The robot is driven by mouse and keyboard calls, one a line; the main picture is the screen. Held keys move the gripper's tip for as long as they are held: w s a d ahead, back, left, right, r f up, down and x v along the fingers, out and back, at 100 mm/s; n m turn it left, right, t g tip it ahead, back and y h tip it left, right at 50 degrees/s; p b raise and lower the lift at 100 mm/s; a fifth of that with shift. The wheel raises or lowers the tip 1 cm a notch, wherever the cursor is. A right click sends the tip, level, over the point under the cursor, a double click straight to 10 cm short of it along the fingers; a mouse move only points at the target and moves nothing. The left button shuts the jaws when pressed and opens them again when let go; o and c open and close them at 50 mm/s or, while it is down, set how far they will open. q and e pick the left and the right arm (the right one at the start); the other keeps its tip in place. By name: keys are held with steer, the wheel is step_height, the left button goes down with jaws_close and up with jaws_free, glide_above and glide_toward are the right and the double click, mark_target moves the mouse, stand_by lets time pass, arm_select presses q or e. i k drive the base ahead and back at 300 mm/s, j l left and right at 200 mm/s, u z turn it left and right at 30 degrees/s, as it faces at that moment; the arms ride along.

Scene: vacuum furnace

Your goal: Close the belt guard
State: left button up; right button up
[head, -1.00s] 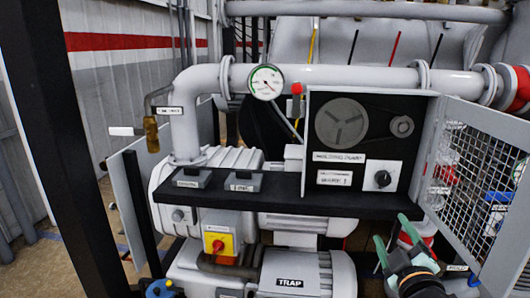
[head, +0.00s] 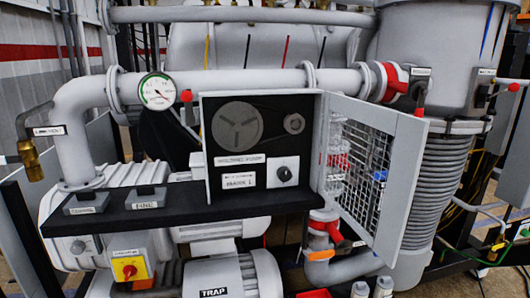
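The belt guard (head: 370,165) is a grey-framed wire mesh door in the head view, right of the middle. It is hinged at the right side of the dark pulley housing (head: 221,180) and stands swung open, out to the right. Through the open front I see the large pulley (head: 237,126) and the small pulley (head: 294,123). Red and blue fittings show through the mesh behind the guard. Neither of my grippers is in view.
A dark shelf (head: 180,214) runs below the housing, above the pump (head: 215,280). A red-handled valve (head: 325,228) sits on a pipe below the guard. A ribbed grey column (head: 436,190) stands behind and right of the guard. A gauge (head: 157,91) is on the upper pipe.

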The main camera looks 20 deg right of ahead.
mark_target(410, 132)
steer(key=i+l, duration=0.1)
steer(key=l, duration=0.65)
steer(key=i+l, duration=0.1)
steer(key=l, duration=0.6)
steer(key=i+l+u, duration=0.1)
steer(key=l, duration=0.65)
